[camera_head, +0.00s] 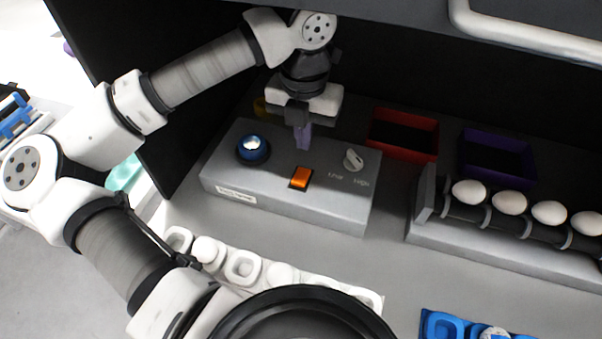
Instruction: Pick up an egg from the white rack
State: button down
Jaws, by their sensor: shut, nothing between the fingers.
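A white egg tray (243,266) lies at the lower middle, partly hidden by my arm. A rounded white shape like an egg (207,249) sits in one of its cups, and another pale rounded shape (280,275) is less clear. Several white eggs (510,202) lie in a row on a grey rack with dark rollers (450,236) at the right. My gripper (303,143) points down over the grey control box, behind its orange button. Its fingers are shut and empty, well away from the white tray and the eggs.
The grey control box (340,212) carries a blue-ringed round button (253,148), an orange switch (300,178) and a knob (353,158). A red bin (405,152) and purple bin (528,182) stand behind. A blue tray (428,326) is at the bottom right. Bare counter lies between.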

aim_at(205, 248)
jog(key=k, duration=1)
